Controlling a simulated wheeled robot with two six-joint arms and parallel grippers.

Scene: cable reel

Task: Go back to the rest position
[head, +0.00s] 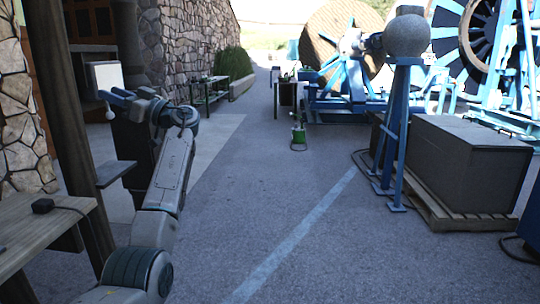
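My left arm comes up from the bottom left in the head view. Its gripper (116,96), with blue fingers, is raised at the left and points left. It appears in front of a white box (104,74) on a dark post; I cannot tell whether it touches the box. The finger gap is too small to make out, so I cannot tell whether it is open or shut. My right gripper is not in view.
A wooden table (40,232) with a small black device (43,206) stands at the lower left. A dark crate (468,165) sits on a pallet at the right, beside a blue stand (396,130). A large cable reel (340,38) stands behind. The middle pavement is mostly clear.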

